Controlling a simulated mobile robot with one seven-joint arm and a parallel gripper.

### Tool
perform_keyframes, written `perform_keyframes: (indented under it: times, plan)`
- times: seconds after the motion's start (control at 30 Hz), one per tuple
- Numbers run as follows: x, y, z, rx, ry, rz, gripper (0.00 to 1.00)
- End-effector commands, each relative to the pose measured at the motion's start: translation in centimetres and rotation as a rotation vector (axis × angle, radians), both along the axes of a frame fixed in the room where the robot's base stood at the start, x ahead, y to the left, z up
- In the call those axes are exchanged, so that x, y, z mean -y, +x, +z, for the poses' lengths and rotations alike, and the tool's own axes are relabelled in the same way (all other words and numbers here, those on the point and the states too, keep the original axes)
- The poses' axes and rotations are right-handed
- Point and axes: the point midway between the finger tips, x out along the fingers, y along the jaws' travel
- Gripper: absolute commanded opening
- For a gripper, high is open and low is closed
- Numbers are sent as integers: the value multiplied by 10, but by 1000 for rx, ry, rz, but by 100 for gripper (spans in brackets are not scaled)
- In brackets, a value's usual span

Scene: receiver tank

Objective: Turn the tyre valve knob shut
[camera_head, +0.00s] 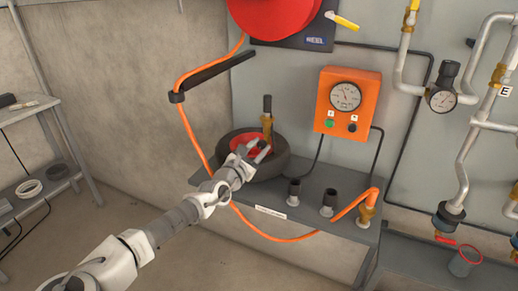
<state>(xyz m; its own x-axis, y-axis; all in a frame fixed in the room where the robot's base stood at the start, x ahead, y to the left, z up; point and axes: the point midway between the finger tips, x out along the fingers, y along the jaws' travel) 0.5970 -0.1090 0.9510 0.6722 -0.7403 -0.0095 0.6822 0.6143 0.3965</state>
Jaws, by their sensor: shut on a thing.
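A black tyre (272,167) with a red hub lies on the grey shelf. My gripper (257,151) reaches in from the lower left over the tyre's hub. Its fingers are closed on a small part at the front of the valve, which looks to be the tyre valve knob. The fingers and the small picture hide most of this knob, so its turn angle cannot be seen.
An orange gauge box (347,103) hangs on the wall to the right. An orange hose (190,128) loops down past the tyre. Two black fittings stand on the shelf (300,214). Pipes and a second gauge (442,97) are at the right. A rack (45,180) stands far left.

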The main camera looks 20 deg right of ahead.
Motion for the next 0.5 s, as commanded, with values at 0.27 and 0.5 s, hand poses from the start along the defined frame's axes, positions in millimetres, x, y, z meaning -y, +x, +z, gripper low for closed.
perform_keyframes:
  times: [0.27,0.5]
  plan:
    - [1,-1,-1,182,179,-1,0]
    - [1,-1,0,343,340,-1,0]
